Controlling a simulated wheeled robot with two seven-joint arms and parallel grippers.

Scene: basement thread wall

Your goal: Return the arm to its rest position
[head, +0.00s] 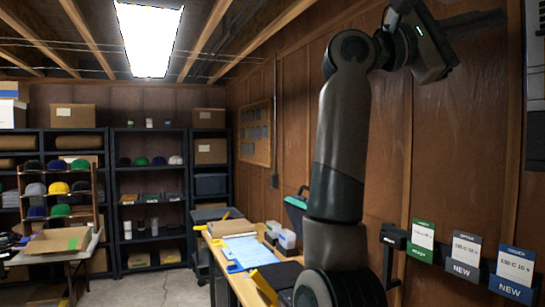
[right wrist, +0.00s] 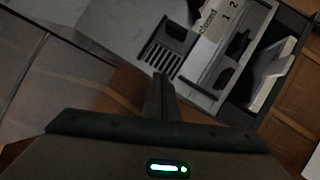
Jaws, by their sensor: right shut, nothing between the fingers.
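My right arm rises through the right half of the head view and bends near the ceiling. Its gripper (head: 434,52) is high at the upper right, in front of the wood-panelled wall. In the right wrist view my right gripper (right wrist: 160,92) has its fingers together with nothing between them. My left gripper is in neither view.
A worktable (head: 243,287) with papers (head: 240,250) stands along the right wall, partly hidden by my arm. Card holders (head: 465,255) are on the wall at lower right. In the wrist view, a grey machine (right wrist: 130,30) lies beyond the fingers. Shelves (head: 150,180) stand at the back.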

